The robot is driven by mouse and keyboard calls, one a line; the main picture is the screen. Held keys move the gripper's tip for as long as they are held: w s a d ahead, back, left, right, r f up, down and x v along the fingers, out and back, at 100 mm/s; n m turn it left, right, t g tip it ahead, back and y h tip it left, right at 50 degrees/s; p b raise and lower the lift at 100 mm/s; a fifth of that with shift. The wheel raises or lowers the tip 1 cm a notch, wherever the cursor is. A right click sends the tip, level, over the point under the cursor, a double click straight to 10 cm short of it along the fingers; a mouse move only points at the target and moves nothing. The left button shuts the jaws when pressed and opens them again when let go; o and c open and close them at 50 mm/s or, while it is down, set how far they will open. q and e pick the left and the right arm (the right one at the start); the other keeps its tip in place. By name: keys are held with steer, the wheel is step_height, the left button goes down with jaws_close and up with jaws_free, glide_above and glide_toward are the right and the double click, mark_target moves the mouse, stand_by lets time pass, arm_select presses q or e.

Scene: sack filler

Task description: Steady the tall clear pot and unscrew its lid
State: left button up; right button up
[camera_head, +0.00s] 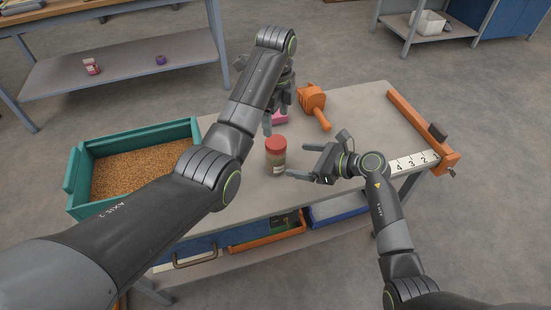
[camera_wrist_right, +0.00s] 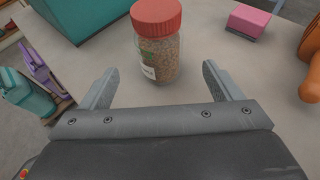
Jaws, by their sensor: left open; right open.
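The tall clear pot (camera_head: 276,160) with a red lid (camera_head: 276,143) stands upright on the table. Grainy brown contents and a label show through its wall. In the right wrist view the pot (camera_wrist_right: 160,60) and its red lid (camera_wrist_right: 156,14) stand beyond the fingertips, roughly between them and a little left of centre. My right gripper (camera_head: 300,161) is open and empty, just right of the pot, its fingers pointing at it; it also shows in the right wrist view (camera_wrist_right: 160,80). My left gripper (camera_head: 273,124) hangs above and behind the pot, open, its fingers partly hidden by the arm.
A teal tray of grain (camera_head: 82,190) stands at the table's left. A pink block (camera_head: 281,116) and an orange tool (camera_head: 314,105) lie behind the pot. An orange rail (camera_head: 415,120) and numbered strip (camera_head: 412,163) are at the right. The table between tool and rail is clear.

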mark_target(276, 157)
steer(key=x, duration=0.9)
steer(key=shift+w+a, duration=0.15)
jaws_close()
arm_select(q)
steer(key=m, duration=0.4)
steer(key=shift+f, duration=4)
steer(key=shift+c, duration=0.3)
